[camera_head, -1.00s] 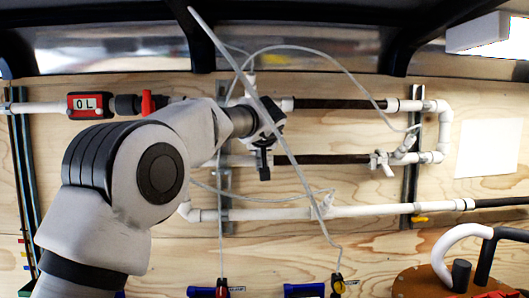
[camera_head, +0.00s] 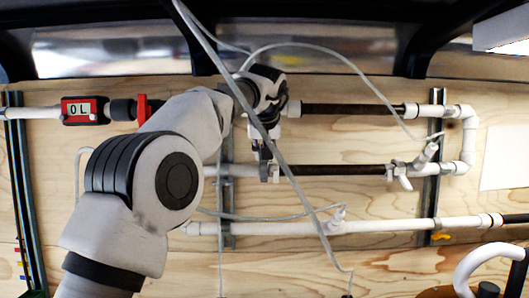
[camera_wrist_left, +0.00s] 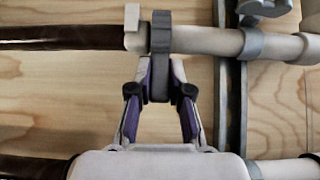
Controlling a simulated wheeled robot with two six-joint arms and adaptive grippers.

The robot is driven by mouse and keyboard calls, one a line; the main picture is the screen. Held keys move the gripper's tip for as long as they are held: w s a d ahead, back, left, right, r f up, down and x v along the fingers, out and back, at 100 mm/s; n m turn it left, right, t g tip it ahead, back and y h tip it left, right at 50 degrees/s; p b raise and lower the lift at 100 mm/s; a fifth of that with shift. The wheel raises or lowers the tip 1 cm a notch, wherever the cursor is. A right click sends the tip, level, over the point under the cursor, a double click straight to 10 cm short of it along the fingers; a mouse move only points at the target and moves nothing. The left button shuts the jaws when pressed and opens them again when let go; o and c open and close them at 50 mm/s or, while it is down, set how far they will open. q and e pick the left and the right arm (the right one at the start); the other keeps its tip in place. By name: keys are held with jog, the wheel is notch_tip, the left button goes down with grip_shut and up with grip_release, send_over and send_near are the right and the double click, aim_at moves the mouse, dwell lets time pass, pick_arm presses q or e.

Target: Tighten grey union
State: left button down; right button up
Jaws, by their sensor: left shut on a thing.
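The grey union (camera_wrist_left: 160,38) is a dark grey ring around the white pipe fitting in the left wrist view, with a grey part hanging down from it. My left gripper (camera_wrist_left: 160,88) is shut on this lower grey part, its purple-lined fingers on either side. In the head view my left gripper (camera_head: 265,150) points down to the middle pipe, where the union (camera_head: 269,171) shows small and partly hidden by the gripper and a loose hose. My right gripper is not in view.
Pipes run across a plywood wall (camera_head: 340,202) on metal rails (camera_head: 429,200). A thin grey hose (camera_head: 290,175) crosses in front of my left gripper. A red-framed meter (camera_head: 84,110) sits at upper left. A white valve (camera_head: 400,172) is to the right on the middle pipe.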

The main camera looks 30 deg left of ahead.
pick_arm(q)
jog(key=c, duration=1.2)
grip_release()
jog(key=shift+o, duration=0.6)
jog(key=shift+w+a+f, duration=0.1)
jog(key=v, duration=1.2)
jog(key=shift+w, duration=0.15)
